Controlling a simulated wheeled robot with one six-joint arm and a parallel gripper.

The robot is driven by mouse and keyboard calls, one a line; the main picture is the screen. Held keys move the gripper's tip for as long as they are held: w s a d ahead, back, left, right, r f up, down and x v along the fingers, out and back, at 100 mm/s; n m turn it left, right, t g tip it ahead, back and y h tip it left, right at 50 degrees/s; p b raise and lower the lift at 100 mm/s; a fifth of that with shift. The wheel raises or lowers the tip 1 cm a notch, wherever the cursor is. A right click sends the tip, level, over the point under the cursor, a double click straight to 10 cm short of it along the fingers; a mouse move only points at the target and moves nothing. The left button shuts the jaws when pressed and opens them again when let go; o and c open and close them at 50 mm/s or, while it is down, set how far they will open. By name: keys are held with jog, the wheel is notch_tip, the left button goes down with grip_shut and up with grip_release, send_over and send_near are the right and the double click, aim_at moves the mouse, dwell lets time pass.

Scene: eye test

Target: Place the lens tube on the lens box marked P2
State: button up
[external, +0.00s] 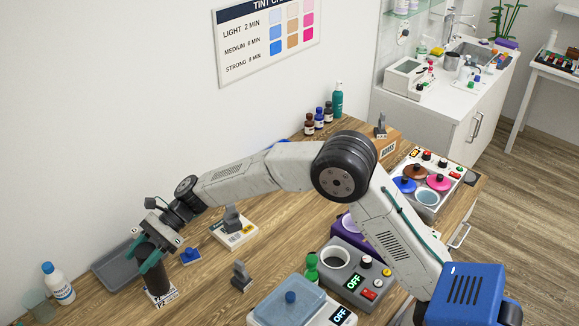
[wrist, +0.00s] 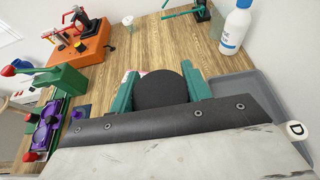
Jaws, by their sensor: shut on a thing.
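My gripper (external: 150,250) is at the left of the wooden bench, pointing down. It is shut on the lens tube (external: 155,280), a dark, upright cylinder. In the wrist view the green fingers (wrist: 160,90) grip the tube's round dark end (wrist: 160,88) from both sides. A small white box (external: 160,299) with black marking lies directly under the tube, mostly covered by it; the marking looks like P2 but is partly hidden. Whether the tube touches the box I cannot tell. Another white box (external: 235,240) to the right carries a grey piece (external: 232,218).
A grey tray (external: 112,268) is just left of my gripper, with a white bottle (external: 58,284) beyond it. A blue knobbed piece (external: 190,257) is close on the right. A grey stand (external: 240,276) and a blue-lidded device (external: 288,305) are farther right. Bare wood lies between.

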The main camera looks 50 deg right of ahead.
jog(key=shift+f, duration=0.1)
jog(key=o, duration=1.3)
jog(key=shift+o, duration=0.2)
jog(key=shift+d, duration=0.15)
jog(key=v, duration=1.1)
jog(key=shift+d+r, duration=0.25)
jog(key=shift+d, duration=0.1)
